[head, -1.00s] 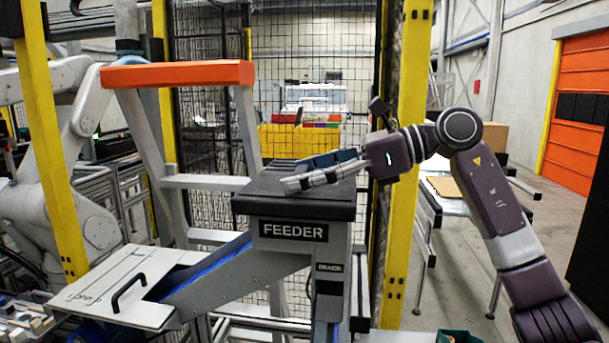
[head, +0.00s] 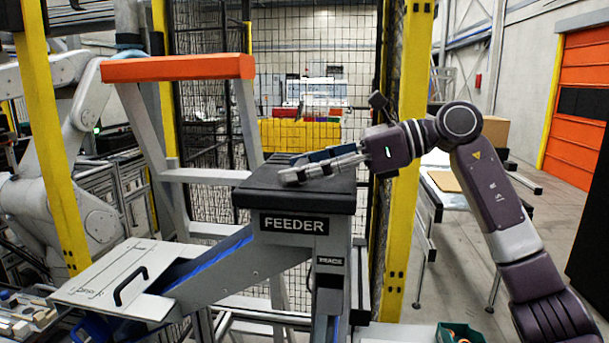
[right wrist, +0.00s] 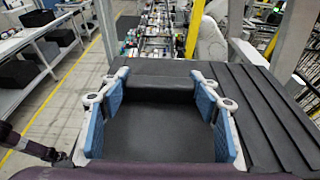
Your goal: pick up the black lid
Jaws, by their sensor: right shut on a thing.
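My right gripper (head: 290,177) reaches in from the right, low over the lid. In the right wrist view its two blue-padded fingers (right wrist: 162,100) stand wide apart on either side of a raised dark part of the lid, shut on it. The lid appears to rest on the feeder; any gap beneath is not visible. My left gripper is out of view.
A yellow post (head: 408,170) stands close behind my right forearm, beside a mesh fence. An orange-topped frame (head: 178,68) is left of the feeder. A white plate with a black handle (head: 130,286) sits at the lower left. A green bin (head: 460,334) is at the bottom.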

